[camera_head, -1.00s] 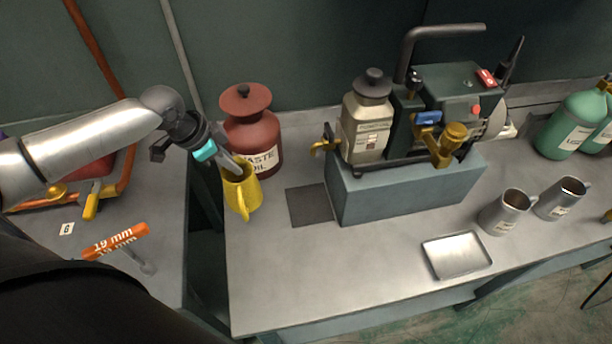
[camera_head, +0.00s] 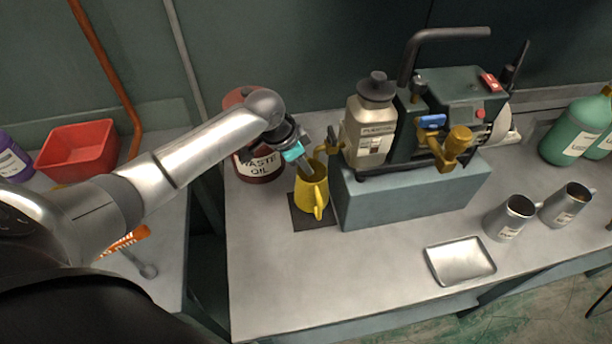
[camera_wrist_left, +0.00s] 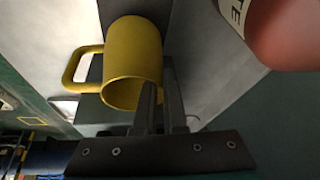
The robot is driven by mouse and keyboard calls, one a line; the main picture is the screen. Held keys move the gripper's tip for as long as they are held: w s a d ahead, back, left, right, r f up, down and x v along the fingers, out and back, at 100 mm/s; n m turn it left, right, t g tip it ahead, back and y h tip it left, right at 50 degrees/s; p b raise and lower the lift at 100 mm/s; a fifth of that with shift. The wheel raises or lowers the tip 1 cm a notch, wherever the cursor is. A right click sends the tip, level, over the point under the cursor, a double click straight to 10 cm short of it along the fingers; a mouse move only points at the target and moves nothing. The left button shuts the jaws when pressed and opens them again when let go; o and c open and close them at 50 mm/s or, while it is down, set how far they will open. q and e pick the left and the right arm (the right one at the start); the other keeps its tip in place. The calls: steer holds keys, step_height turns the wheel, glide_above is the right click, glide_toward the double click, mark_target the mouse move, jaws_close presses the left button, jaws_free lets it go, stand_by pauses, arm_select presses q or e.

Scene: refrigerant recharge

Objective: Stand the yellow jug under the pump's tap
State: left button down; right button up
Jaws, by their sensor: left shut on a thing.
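The yellow jug (camera_head: 313,192) is upright over the dark square mat (camera_head: 299,219), just left of the pump's grey-blue stand. I cannot tell if its base touches the mat. My left gripper (camera_head: 306,172) is shut on the jug's rim, with a finger inside its mouth. In the left wrist view the jug (camera_wrist_left: 133,52) hangs from the fingers (camera_wrist_left: 159,97), handle to the left. The pump (camera_head: 450,105) stands on the raised block (camera_head: 410,193). My right gripper is out of view.
The red waste oil container (camera_head: 258,166) stands behind my left arm, partly hidden by it. A metal tray (camera_head: 460,260) and two steel jugs (camera_head: 508,218) are to the right. The bench front (camera_head: 290,290) is clear. A gap separates the left bench.

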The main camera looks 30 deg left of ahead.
mark_target(305, 174)
arm_select(q)
steer(key=shift+w+d+f+b, duration=0.15)
steer(key=shift+f+b, duration=0.2)
steer(key=shift+f, duration=1.65)
steer(key=shift+f, duration=0.1)
steer(key=c, duration=1)
jaws_free()
steer(key=shift+s+r, duration=0.2)
steer(key=shift+r, duration=0.35)
steer(key=p+v, duration=0.2)
steer(key=v, duration=0.9)
steer(key=shift+p, duration=0.3)
